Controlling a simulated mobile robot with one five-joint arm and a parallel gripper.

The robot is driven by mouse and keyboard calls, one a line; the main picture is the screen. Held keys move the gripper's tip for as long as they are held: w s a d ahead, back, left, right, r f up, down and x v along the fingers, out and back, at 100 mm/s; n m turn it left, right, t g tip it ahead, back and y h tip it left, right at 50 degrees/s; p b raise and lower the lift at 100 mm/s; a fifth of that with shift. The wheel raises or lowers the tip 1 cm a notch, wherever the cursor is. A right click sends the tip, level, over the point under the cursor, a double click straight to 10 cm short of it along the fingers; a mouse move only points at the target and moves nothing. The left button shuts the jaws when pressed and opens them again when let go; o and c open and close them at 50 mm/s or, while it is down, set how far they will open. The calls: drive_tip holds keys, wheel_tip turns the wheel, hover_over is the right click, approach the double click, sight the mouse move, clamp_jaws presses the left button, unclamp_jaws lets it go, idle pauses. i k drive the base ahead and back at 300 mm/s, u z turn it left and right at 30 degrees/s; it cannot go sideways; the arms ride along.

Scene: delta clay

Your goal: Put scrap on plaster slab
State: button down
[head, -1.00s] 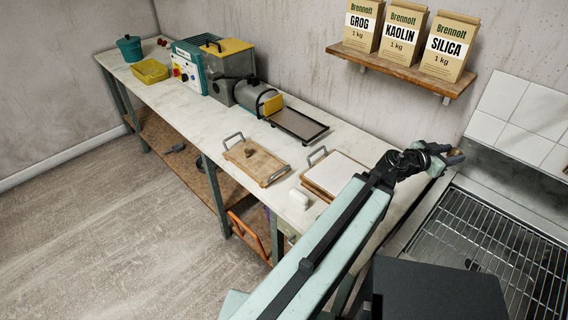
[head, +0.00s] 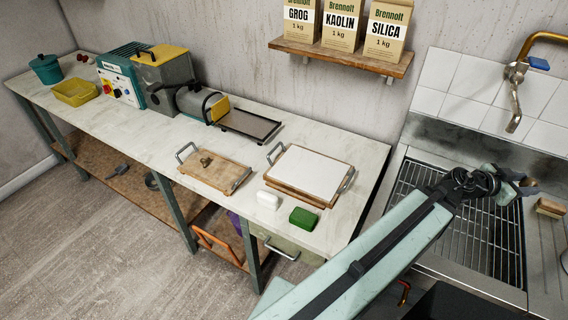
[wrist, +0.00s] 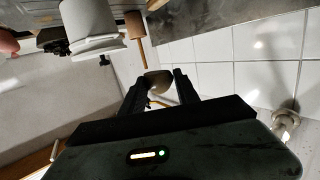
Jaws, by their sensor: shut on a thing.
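The plaster slab (head: 308,173) is a white flat square on a wooden board with metal handles, at the right end of the long bench. My gripper (head: 522,187) is over the sink, to the right of the slab and well apart from it. In the wrist view my gripper (wrist: 158,86) is shut on a small rounded grey-brown lump, the scrap (wrist: 157,78), held between the fingertips. In the head view the held scrap is hard to make out. The slab's top looks bare.
A wooden tray (head: 212,174) with a small brown lump (head: 206,160) lies left of the slab. A white block (head: 267,200) and a green block (head: 303,217) lie in front of it. A wooden block (head: 549,208) lies right of my gripper.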

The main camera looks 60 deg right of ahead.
sight(297, 164)
drive_tip(key=u, duration=0.05)
drive_tip(key=i, duration=0.75)
drive_tip(key=u, duration=3.85)
drive_tip(key=i, duration=0.1)
drive_tip(key=z, duration=2.35)
